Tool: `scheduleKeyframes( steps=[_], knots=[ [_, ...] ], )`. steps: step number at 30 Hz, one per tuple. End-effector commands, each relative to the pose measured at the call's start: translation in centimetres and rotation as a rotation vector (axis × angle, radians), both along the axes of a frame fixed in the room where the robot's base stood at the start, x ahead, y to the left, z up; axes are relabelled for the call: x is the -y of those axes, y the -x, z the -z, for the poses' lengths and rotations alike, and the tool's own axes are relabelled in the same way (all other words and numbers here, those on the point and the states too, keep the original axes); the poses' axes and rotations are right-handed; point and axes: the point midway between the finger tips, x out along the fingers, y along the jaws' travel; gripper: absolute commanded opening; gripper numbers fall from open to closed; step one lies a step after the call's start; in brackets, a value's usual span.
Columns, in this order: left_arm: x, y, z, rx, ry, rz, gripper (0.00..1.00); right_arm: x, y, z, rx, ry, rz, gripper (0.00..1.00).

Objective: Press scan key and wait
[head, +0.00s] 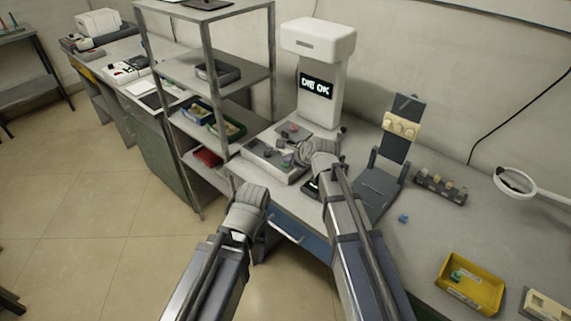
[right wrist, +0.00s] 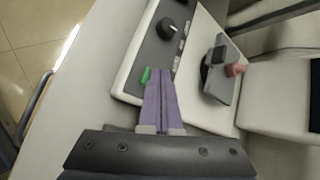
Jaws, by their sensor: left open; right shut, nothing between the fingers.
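The white scanner (head: 326,55) stands at the back of the bench, and its display (head: 317,86) reads "DIE OK". In the right wrist view its control panel (right wrist: 135,72) carries a black knob (right wrist: 167,28), a row of small marks and a green key (right wrist: 145,76). My right gripper (right wrist: 160,76) is shut and empty, its purple fingertips right beside the green key; I cannot tell whether they touch it. In the head view that gripper (head: 296,158) is over the scanner's base. My left gripper (head: 262,198) is open, low in front of the bench, its fingers mostly hidden.
A grey shelf rack (head: 205,72) with bins stands left of the scanner. To the right are a dark stand with a cream block (head: 402,126), a small holder (head: 440,188), a blue piece (head: 403,218), a yellow tray (head: 485,308) and a magnifier lamp (head: 515,180).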

Motion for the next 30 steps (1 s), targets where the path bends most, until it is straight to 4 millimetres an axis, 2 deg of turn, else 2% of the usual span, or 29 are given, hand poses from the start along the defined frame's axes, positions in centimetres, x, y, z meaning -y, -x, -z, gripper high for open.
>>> scheduleKeyframes(
  steps=[14, 25, 30],
  knots=[
    [0.0, 0.0, 0.2, 0.000, 0.000, 0.000, 0.58, 0.0, 0.0, 0.2, 0.000, 0.000, 0.000, 0.00],
    [0.0, 0.0, -1.5, 0.000, 0.000, 0.000, 0.58, 0.0, 0.0, -1.5, 0.000, 0.000, 0.000, 0.00],
    [0.0, 0.0, -1.6, 0.000, 0.000, 0.000, 0.58, 0.0, 0.0, -1.6, 0.000, 0.000, 0.000, 0.00]
  ],
)
